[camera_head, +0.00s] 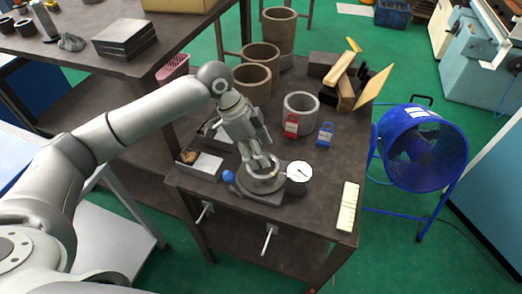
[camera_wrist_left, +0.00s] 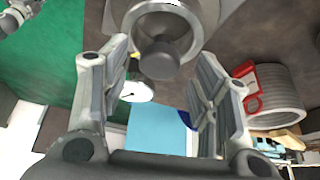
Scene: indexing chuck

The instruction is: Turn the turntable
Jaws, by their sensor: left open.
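The turntable (camera_head: 266,187) is a grey round chuck on a flat base near the front edge of the dark table. A blue ball knob (camera_head: 228,176) sticks out at its left. My left gripper (camera_head: 260,163) points down right over the chuck and hides part of its top; I cannot tell if it touches. In the left wrist view the gripper's two fingers (camera_wrist_left: 163,62) are spread apart. A round grey part with a dark knob (camera_wrist_left: 158,58) shows between and beyond them. My right gripper is not in view.
A white dial (camera_head: 299,171) stands just right of the chuck. Small open boxes (camera_head: 206,165) lie to the left. Red (camera_head: 291,126) and blue (camera_head: 325,133) tags and a grey cylinder (camera_head: 300,110) stand behind.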

